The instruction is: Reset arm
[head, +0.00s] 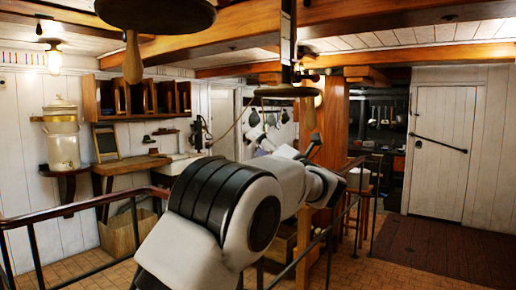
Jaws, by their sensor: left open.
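My left arm rises from the bottom middle of the head view and fills much of the centre. Its white links with dark bands bend beyond the large joint. My left gripper (312,146) is small and dark at the far end of the arm, in front of the wooden post. It is open, and I see nothing held in it. My right gripper is not in view.
A dark metal railing (75,208) with a wooden handrail runs at the left. A wooden post (334,110) stands behind the arm. A round hanging board (157,14) is overhead. A white door (440,150) is at the right, with open floor before it.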

